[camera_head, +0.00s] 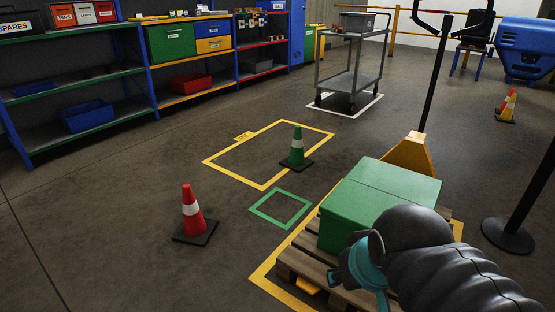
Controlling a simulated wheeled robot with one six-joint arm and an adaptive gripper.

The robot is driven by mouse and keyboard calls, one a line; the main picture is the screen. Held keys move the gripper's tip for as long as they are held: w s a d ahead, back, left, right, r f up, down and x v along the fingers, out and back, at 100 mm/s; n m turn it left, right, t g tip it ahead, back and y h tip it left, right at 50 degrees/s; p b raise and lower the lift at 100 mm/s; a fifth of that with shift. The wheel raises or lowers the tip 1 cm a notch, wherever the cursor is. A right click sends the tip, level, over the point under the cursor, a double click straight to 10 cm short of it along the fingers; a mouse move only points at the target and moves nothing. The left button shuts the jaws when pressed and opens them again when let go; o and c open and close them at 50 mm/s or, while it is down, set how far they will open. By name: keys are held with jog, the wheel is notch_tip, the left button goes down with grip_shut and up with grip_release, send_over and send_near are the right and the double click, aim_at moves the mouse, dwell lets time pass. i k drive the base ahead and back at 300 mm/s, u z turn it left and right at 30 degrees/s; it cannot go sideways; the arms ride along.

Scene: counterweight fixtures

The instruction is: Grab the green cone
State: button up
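The green cone (297,146) has a white band and a black square base. It stands upright on the floor at the right side of a yellow floor outline (222,174), with its base over the line. My arm reaches in from the lower right, over a green box on a pallet. My gripper (345,272) shows only partly beside a teal ring, well short of the cone and to its lower right. Its fingers are mostly hidden, so I cannot tell whether it is open or shut.
A red cone (193,209) stands left of a small green floor square (261,214). The green box (375,197) on the pallet (300,265) is close at right. A grey cart (352,82) stands behind. Shelves (135,110) line the left. Floor around the green cone is mostly clear.

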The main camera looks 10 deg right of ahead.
aim_at(297, 162)
jog(key=u, duration=0.4)
jog(key=k, duration=1)
jog(key=u, duration=0.65)
jog(key=i, duration=1.6)
jog(key=u, duration=0.2)
jog(key=i, duration=3.7)
jog(key=z, duration=0.35)
jog(key=i, duration=1.45)
jog(key=z, duration=1.55)
jog(key=i, duration=0.8)
jog(key=z, duration=1.7)
jog(key=i, duration=2)
jog(key=z, duration=0.35)
